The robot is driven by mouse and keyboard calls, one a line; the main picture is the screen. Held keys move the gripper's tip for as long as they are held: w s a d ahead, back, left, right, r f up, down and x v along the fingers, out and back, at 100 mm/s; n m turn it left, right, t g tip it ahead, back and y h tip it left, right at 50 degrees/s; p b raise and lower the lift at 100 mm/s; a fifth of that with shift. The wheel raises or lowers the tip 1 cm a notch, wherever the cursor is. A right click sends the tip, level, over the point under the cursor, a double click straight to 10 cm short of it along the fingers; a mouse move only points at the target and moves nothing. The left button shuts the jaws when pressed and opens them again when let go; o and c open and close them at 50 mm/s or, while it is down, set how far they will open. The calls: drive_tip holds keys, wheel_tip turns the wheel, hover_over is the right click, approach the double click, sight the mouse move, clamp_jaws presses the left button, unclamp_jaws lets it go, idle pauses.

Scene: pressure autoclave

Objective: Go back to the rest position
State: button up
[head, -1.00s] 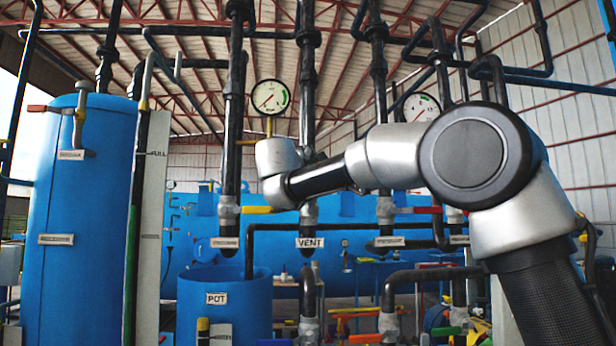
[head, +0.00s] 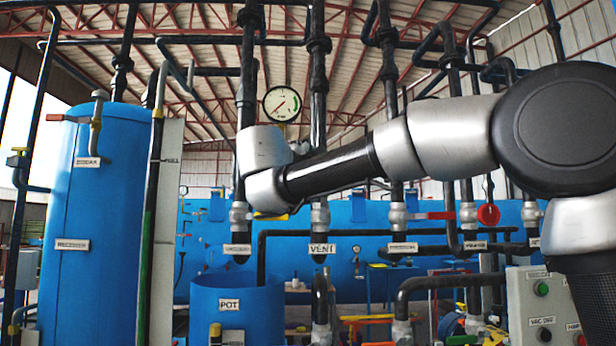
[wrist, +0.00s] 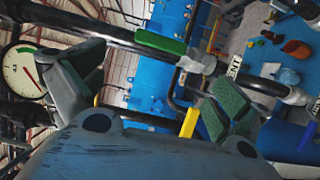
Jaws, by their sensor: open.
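My gripper (wrist: 150,88) is open in the wrist view, its two green-padded fingers apart with nothing between them. Behind the gap are a dark pipe and blue tank surfaces. A yellow valve handle (wrist: 190,121) shows close beside the right finger, and I cannot tell if they touch. In the head view my wrist is in front of the vertical pipes, above the blue POT vessel (head: 210,300), and it hides my fingers. A yellow handle (head: 270,215) shows just under the wrist.
A pressure gauge (head: 282,103) stands behind my wrist; a gauge also shows in the wrist view (wrist: 22,72). A tall blue tank (head: 95,220) is at left. Red handles (head: 435,215) are on the pipes below my arm. A control box (head: 525,310) is at lower right.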

drive_tip(key=shift+f, duration=0.1)
wheel_tip(320, 180, down, 12)
drive_tip(key=d+g+y, duration=0.1)
drive_tip(key=g+y, duration=0.1)
drive_tip(key=g, duration=0.2)
drive_tip(key=s+d+f+m+g+y, duration=0.1)
drive_tip(key=s+d+f+g, duration=0.25)
drive_tip(key=d+f, duration=0.3)
drive_tip(key=s+d+f+m+g, duration=0.2)
drive_tip(key=s+d+f, duration=0.35)
drive_tip(key=f, duration=0.25)
drive_tip(key=s+d+f+m+g+y, duration=0.1)
drive_tip(key=s+d+f+m+y, duration=0.1)
drive_tip(key=s+d+f+m, duration=0.3)
drive_tip(key=s+d+f+m+g+y, duration=0.1)
drive_tip(key=s+d+f+m, duration=0.4)
drive_tip(key=s+d, duration=0.8)
drive_tip(key=shift+s+f+m+g+y, duration=0.45)
drive_tip(key=shift+s+f, duration=1.2)
drive_tip(key=shift+s, duration=1.35)
